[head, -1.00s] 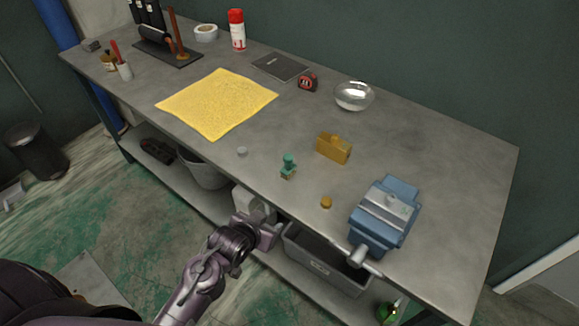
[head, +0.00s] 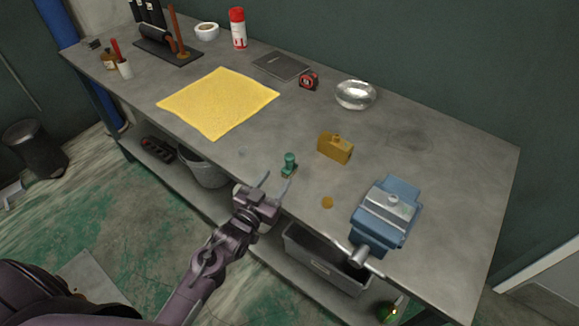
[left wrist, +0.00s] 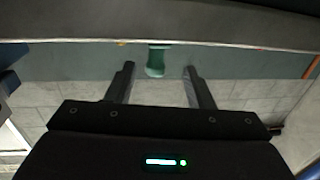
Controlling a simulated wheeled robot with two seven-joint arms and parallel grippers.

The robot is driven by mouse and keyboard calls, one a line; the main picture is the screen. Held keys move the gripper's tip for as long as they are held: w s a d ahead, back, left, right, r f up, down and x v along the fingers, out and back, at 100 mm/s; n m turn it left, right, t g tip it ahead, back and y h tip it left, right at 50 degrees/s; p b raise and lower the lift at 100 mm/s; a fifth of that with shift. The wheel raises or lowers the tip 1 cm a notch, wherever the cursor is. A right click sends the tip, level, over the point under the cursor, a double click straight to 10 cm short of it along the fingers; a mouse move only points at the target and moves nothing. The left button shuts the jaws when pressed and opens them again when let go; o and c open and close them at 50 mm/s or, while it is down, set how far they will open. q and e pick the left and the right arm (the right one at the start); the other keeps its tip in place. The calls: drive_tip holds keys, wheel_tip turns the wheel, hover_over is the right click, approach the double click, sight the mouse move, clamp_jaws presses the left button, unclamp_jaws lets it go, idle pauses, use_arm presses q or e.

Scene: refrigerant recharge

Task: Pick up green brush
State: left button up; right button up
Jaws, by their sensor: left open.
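The green brush (head: 289,165) stands upright on the workbench near its front edge, with a green knob on top and a paler base. My left gripper (head: 273,184) is open and empty at the bench's front edge, just in front of the brush and a little to its left, not touching it. In the left wrist view the brush (left wrist: 156,60) shows beyond and between the two open fingers (left wrist: 158,82), partly cut off by the bench edge. My right gripper is in neither view.
On the workbench (head: 440,150), a yellow-brown block (head: 335,147) stands right of the brush and a small brass disc (head: 327,202) lies nearer the front. A blue vise (head: 386,215) is further right. A yellow cloth (head: 218,102) lies to the left. A glass bowl (head: 355,94) sits behind.

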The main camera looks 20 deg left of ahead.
sight(288, 164)
use_arm(q)
drive_tip(key=w, duration=0.2)
drive_tip(key=w+d+p, duration=0.1)
drive_tip(key=w, duration=0.1)
drive_tip(key=w+r+p, duration=0.1)
drive_tip(key=w, duration=0.2)
drive_tip(key=shift+d, duration=0.4)
drive_tip(key=shift+w+d+f, duration=0.1)
drive_tip(key=shift+w+f, duration=0.05)
drive_tip(key=shift+w, duration=0.15)
drive_tip(key=c, duration=1)
